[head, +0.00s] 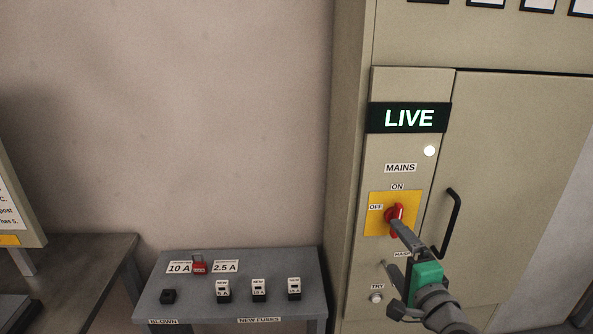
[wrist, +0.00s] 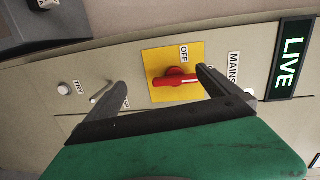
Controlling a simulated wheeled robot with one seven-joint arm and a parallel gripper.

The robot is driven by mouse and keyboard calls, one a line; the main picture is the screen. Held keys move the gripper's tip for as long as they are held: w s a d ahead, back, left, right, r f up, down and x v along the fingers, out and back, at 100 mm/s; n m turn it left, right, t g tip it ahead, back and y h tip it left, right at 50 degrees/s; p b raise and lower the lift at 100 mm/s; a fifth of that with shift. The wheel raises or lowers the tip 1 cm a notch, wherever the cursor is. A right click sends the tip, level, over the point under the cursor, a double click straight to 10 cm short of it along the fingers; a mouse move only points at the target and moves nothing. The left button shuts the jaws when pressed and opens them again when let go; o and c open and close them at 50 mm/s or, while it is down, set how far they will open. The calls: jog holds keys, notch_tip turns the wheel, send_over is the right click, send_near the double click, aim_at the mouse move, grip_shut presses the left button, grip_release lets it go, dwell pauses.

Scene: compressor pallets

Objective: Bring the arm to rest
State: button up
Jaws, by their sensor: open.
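My gripper (head: 389,243) is at the cabinet front with its jaws apart and nothing between them; its fingers also show in the wrist view (wrist: 161,79). The red mains switch handle (head: 394,214) sits on a yellow plate (head: 376,199) and stands upright, in line with the ON label. In the wrist view the handle (wrist: 174,79) lies just beyond the fingers, its end close to one fingertip. I cannot tell whether they touch. The sign above (head: 409,118) is lit and reads LIVE.
A black door handle (head: 454,222) stands out right of my gripper. A hasp and a TRY button (head: 377,297) are below the switch. A grey table (head: 200,309) at lower left holds several fuses and a red padlock (head: 199,267). The wall area above it is clear.

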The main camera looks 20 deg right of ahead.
jog(key=w+a+f+n+g+y, duration=0.4)
jog(key=a+f+n, duration=0.25)
jog(key=a, duration=0.25)
jog(key=s+a+f+n+g+h, duration=0.1)
jog(key=s+a+f+n+g, duration=0.3)
jog(key=s+a+n+g, duration=0.5)
jog(key=a+n, duration=0.4)
jog(key=shift+s+f, duration=0.15)
